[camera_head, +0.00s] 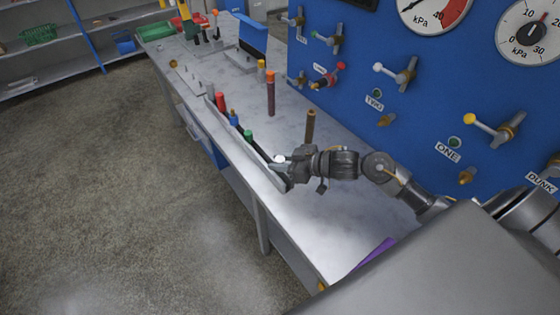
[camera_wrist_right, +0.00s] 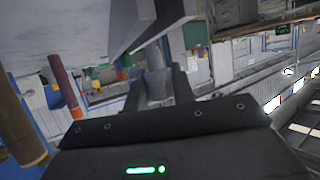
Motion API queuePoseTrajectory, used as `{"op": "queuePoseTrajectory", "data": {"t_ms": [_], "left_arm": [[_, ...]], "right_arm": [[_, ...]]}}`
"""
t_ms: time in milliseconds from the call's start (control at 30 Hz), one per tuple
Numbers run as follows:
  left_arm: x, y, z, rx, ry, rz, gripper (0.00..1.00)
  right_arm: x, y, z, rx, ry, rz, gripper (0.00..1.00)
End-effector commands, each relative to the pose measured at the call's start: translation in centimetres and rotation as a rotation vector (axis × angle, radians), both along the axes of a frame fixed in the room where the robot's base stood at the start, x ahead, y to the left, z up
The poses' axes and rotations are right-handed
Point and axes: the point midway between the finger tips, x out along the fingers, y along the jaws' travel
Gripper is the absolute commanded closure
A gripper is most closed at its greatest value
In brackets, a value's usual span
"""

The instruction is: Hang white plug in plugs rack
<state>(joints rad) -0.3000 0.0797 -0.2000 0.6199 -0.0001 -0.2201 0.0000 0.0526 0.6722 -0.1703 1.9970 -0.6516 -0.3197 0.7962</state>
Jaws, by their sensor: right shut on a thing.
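The white plug (camera_head: 279,158) shows as a small white end at the tip of my right gripper (camera_head: 287,166), which is shut on it. The gripper hides most of the plug. It is at the lower end of the grey plugs rack (camera_head: 262,169), a long narrow rail along the table's front edge. Red (camera_head: 220,102), blue (camera_head: 233,118) and green (camera_head: 248,135) plugs stand in the rack beyond the gripper. I cannot tell whether the white plug touches the rack. In the right wrist view the gripper's fingers (camera_wrist_right: 158,88) are close around a grey cylinder. My left gripper is not in view.
A brown post (camera_head: 310,125) and a dark red post with an orange top (camera_head: 270,92) stand on the table (camera_head: 305,215). A blue panel (camera_head: 425,110) with valves and gauges rises at the right. A purple object (camera_head: 375,252) lies near the front. The floor at left is clear.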

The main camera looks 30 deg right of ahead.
Motion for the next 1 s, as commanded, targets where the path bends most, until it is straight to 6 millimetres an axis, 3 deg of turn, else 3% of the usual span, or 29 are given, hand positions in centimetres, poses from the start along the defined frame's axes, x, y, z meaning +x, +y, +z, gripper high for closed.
{"op": "queuePoseTrajectory", "data": {"t_ms": [1000], "left_arm": [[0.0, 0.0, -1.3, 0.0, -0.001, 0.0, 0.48]], "right_arm": [[0.0, 0.0, -2.6, 0.0, 0.0, 0.001, 0.97]]}}
